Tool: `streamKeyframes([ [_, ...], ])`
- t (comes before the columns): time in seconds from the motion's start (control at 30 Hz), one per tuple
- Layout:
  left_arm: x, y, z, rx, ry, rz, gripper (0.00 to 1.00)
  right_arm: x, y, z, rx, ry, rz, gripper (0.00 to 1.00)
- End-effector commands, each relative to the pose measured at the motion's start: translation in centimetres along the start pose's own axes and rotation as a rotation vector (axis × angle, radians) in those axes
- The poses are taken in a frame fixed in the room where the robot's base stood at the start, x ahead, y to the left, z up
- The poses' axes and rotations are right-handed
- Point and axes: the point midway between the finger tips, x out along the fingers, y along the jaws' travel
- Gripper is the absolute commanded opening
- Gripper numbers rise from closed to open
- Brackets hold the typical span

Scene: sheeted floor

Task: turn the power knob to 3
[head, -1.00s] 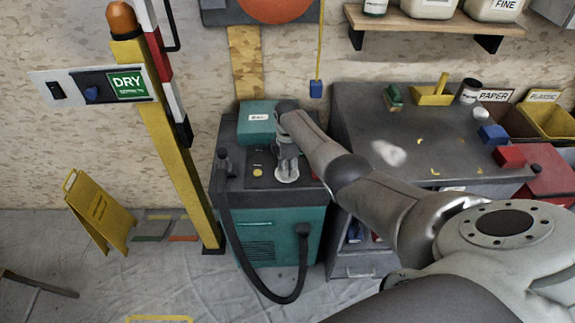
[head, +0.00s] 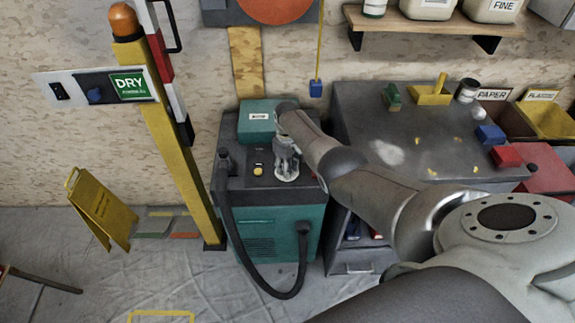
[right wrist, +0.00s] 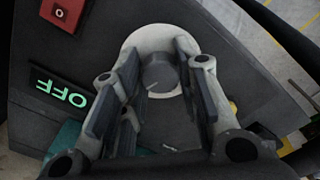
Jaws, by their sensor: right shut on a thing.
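The teal and black machine (head: 275,232) stands on the floor against the wall. Its dark top carries a pale round dial plate (head: 287,177), also in the right wrist view (right wrist: 147,36). A dark grey knob (right wrist: 160,73) with a light pointer line sits on that plate. My right gripper (head: 286,168) points down over the dial from the right. In the right wrist view its fingers (right wrist: 158,95) stand on both sides of the knob, shut on it. The scale marks are not readable. My left gripper is not in view.
Beside the dial lie a red switch marked O (right wrist: 61,13) and a lit OFF label (right wrist: 62,92). A black hose (head: 262,280) loops down the machine's front. A yellow post (head: 180,150) stands left, a dark workbench (head: 400,125) right.

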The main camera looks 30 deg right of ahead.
Motion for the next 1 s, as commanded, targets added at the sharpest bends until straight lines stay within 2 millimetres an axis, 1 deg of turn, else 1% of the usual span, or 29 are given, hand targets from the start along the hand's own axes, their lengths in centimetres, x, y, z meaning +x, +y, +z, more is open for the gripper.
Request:
streamKeyframes([
  [0.3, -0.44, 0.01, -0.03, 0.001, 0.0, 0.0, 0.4, -0.08, -0.07, -0.07, 0.3, 0.001, 0.001, 0.06],
  [0.6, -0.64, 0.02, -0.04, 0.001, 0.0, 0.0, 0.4, -0.07, -0.14, -0.1, 0.552, 0.001, 0.0, 0.06],
  [0.8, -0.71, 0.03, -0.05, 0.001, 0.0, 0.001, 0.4, -0.07, -0.14, -0.13, 0.672, 0.002, -0.001, 0.06],
  [1.0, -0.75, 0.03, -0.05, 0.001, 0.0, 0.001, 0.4, -0.06, -0.14, -0.14, 0.742, 0.002, -0.001, 0.06],
])
